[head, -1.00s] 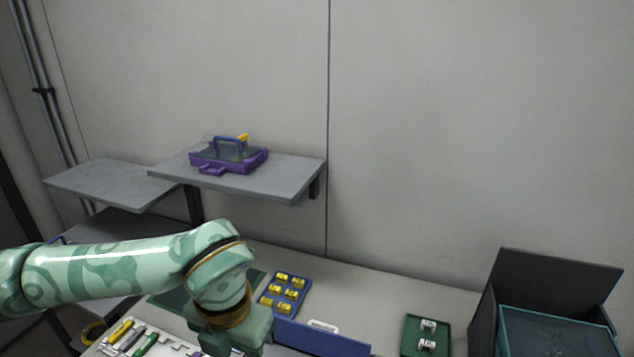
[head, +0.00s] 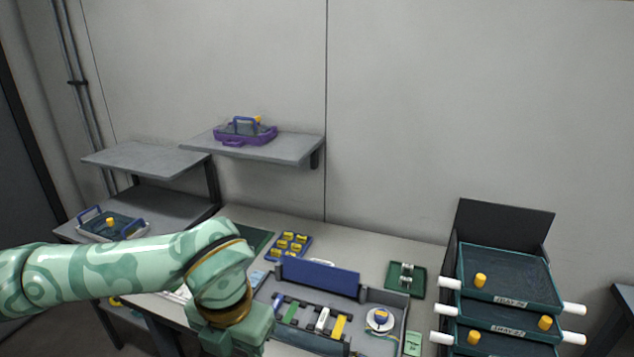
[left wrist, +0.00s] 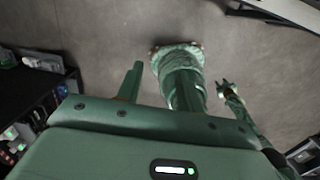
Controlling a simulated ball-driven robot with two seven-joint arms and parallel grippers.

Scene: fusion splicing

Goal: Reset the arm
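My left arm comes in from the left in the head view and bends down over the workbench. Its gripper body shows at the bottom, with the fingertips out of the picture. In the left wrist view my left gripper (left wrist: 160,84) points at the floor, its two green fingers apart and nothing visible between them. My right gripper (left wrist: 226,87) is small in that view, hanging over the floor to the right; its dark fingers look apart and empty. The right arm does not show in the head view.
The workbench (head: 400,240) holds an open case with a blue lid (head: 320,277), yellow pieces on a blue tray (head: 302,250), and a green tray (head: 417,285). Stacked trays (head: 510,275) stand right. A purple carrier (head: 245,137) sits on a wall shelf (head: 290,149).

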